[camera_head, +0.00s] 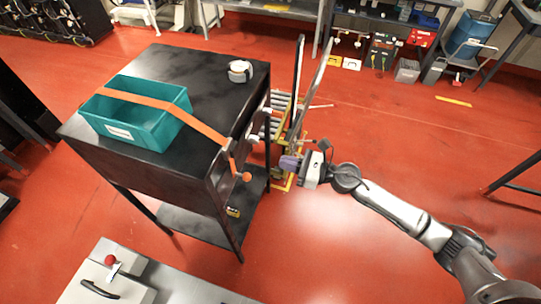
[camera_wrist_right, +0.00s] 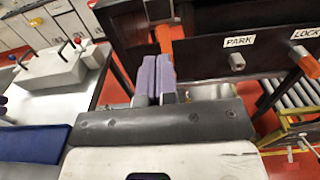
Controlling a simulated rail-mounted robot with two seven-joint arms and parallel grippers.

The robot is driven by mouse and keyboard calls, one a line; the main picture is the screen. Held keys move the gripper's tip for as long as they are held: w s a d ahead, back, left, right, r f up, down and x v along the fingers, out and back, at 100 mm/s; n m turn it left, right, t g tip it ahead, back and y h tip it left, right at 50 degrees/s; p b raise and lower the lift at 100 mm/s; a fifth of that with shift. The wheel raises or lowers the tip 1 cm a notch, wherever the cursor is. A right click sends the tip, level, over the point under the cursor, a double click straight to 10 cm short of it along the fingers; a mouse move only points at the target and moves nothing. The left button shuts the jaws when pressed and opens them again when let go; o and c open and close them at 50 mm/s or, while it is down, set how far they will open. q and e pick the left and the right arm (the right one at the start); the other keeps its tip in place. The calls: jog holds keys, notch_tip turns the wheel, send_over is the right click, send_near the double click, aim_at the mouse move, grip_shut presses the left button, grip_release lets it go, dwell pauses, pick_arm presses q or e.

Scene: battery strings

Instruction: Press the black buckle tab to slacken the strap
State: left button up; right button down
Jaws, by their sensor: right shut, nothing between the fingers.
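An orange strap (camera_head: 150,101) runs over a teal bin (camera_head: 116,128) and down over the right edge of the black table (camera_head: 178,65). The strap's lower end (camera_wrist_right: 164,40) shows in the right wrist view, just beyond my fingertips. A small grey piece (camera_wrist_right: 158,10) sits on the strap there; I cannot tell whether it is the buckle, and I cannot make out the black tab. My right gripper (camera_head: 287,162) is shut and empty, to the right of the table's side; its purple fingers (camera_wrist_right: 153,78) point toward the strap.
The side panel carries PARK (camera_wrist_right: 240,41) and LOCK (camera_wrist_right: 306,33) labels, a grey peg (camera_wrist_right: 237,62) and an orange-ended handle (camera_wrist_right: 305,61). A white roll (camera_head: 240,71) lies on the table. A roller conveyor (camera_head: 277,118) stands behind my right gripper. Red floor to the right is open.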

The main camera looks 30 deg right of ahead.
aim_at(237, 149)
jog(key=p+x, duration=0.2)
jog(key=x, duration=0.9)
jog(key=shift+w+a+r, duration=0.1)
jog(key=shift+a, duration=0.05)
pick_arm(q)
jog(key=shift+r+p, duration=0.35)
jog(key=shift+r, duration=1.05)
pick_arm(e)
jog(key=shift+x, duration=0.8)
